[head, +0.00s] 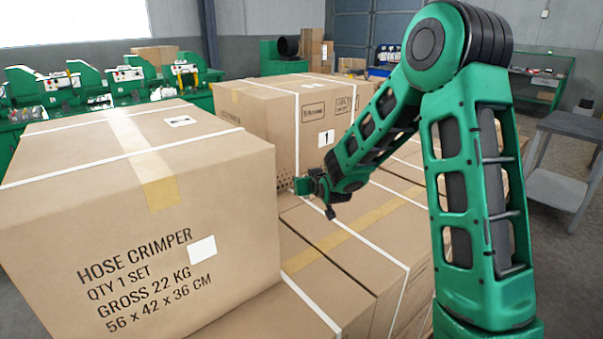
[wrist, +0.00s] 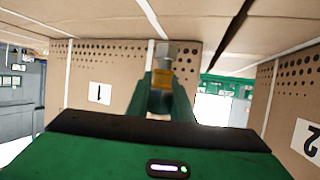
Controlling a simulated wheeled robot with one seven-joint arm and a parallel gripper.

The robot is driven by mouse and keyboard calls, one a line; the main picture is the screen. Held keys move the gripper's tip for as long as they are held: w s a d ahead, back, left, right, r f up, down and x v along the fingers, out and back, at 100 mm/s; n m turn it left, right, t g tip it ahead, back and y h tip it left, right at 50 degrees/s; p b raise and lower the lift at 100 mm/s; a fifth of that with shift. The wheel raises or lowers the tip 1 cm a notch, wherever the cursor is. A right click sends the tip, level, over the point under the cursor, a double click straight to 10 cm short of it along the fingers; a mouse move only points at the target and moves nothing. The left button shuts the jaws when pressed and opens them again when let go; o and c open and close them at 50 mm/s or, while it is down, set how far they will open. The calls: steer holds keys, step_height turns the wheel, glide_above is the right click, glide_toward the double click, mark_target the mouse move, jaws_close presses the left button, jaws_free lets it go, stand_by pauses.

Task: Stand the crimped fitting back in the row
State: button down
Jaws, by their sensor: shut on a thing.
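My gripper (head: 310,187) is low over the strapped cartons in the middle of the head view, near the face of the carton marked 1. In the wrist view the two green fingers (wrist: 162,92) are shut on a fitting (wrist: 163,60). The fitting has a silver hex end and a brass-coloured band, and its lower part is hidden between the fingers. The silver end points towards the carton surface at the top of the wrist picture; I cannot tell whether it touches. I cannot make out the fitting in the head view, and no row of fittings is clear.
A large hose crimper carton (head: 130,215) stands at the left. The carton marked 1 (head: 275,115) stands behind my gripper. Lower strapped cartons (head: 340,255) lie below it. Green machines (head: 130,82) line the back left. A grey table (head: 560,185) stands at the right.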

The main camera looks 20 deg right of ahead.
steer(key=w+d+f+m+h, duration=0.1)
steer(key=w, duration=0.1)
steer(key=w+d+f+m+h, duration=0.1)
steer(key=w+d, duration=0.1)
steer(key=w+d+f+m+h, duration=0.1)
steer(key=h, duration=0.1)
steer(key=shift+w+d+f+g, duration=0.2)
steer(key=shift+w+g, duration=0.2)
steer(key=d+m+g+h, duration=0.1)
steer(key=d+m+h, duration=0.1)
steer(key=w+d+m+g+h, duration=0.1)
steer(key=d+m+h, duration=0.1)
steer(key=m+h, duration=0.1)
steer(key=shift+w+d+r+g, duration=0.15)
steer(key=shift+d+g, duration=0.15)
steer(key=shift+d, duration=0.05)
steer(key=shift+d+r+m+g+h, duration=0.2)
steer(key=shift+d+m+g+h, duration=0.2)
steer(key=shift+d+m+g, duration=0.15)
steer(key=w+d, duration=0.7)
steer(key=d, duration=0.1)
steer(key=w+d, duration=0.4)
steer(key=d, duration=0.1)
steer(key=shift+w, duration=0.3)
step_height(320, 180, down, 4)
steer(key=shift+d+r, duration=0.1)
steer(key=shift+r, duration=0.15)
